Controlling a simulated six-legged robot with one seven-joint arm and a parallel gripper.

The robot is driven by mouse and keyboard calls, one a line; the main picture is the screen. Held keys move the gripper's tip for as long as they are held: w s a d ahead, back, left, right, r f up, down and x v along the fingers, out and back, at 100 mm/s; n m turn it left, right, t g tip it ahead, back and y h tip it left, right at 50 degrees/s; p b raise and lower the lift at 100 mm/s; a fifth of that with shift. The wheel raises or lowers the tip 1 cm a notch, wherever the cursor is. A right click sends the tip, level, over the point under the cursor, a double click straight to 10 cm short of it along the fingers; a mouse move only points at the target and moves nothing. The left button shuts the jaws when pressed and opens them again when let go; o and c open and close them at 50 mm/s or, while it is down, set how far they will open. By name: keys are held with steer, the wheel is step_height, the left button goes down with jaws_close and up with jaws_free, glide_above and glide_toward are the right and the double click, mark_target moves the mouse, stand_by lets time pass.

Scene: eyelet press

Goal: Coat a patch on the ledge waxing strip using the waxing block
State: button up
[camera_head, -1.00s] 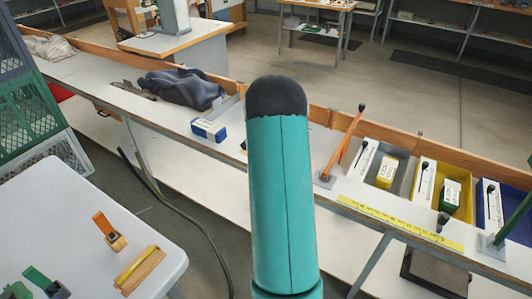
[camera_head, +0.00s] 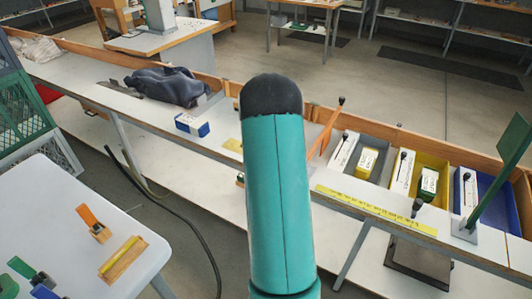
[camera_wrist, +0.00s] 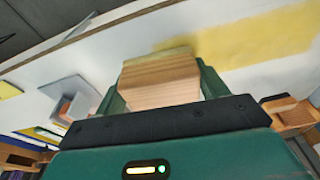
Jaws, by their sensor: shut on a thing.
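My gripper (camera_wrist: 163,84) is shut on a pale wooden block (camera_wrist: 160,72), which I take for the waxing block. The block sits between the green fingers, and its far end has a yellowish tint. In the wrist view its far end is at the near edge of a yellow band (camera_wrist: 255,36) on the white ledge; I cannot tell whether they touch. In the head view, my teal arm hides the gripper and block. A yellow patch (camera_head: 233,145) shows on the bench just left of the arm, partly covered; it may be the same band.
A blue and white box (camera_head: 192,124) and a dark cloth (camera_head: 167,86) lie on the bench to the left. A yellow marked strip (camera_head: 375,208), an orange lever (camera_head: 329,128) and coloured trays (camera_head: 407,182) are on the right. A white table (camera_head: 55,205) stands at lower left.

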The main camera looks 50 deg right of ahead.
steer(key=shift+s, duration=0.35)
steer(key=shift+s+r, duration=0.1)
steer(key=shift+r, duration=0.25)
steer(key=shift+w+r, duration=0.25)
steer(key=shift+r, duration=0.4)
steer(key=shift+s+r, duration=0.15)
steer(key=shift+r, duration=2.9)
